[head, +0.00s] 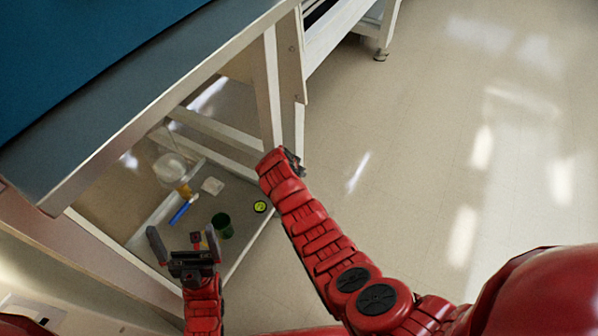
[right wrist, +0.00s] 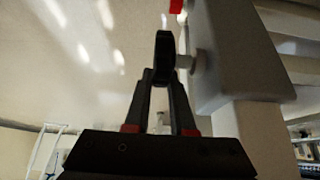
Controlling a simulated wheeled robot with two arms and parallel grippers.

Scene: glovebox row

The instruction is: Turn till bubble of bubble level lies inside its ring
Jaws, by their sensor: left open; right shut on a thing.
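The bubble level (head: 260,206) is a small yellow-green disc on the low grey shelf (head: 240,252) under the bench. It is too small to tell where its bubble lies against the ring. My left gripper (head: 184,244) is open above the shelf's near side, left of the level, holding nothing. My right gripper (head: 292,161) is at the pale bench leg (head: 271,90), its fingertips mostly hidden in the head view.
On the shelf are a dark green cup (head: 222,226), a blue pen-like item (head: 181,212), a pale flat piece (head: 212,186) and a clear rounded vessel (head: 170,168). The bench top (head: 120,128) overhangs at left. The floor (head: 430,150) on the right is clear.

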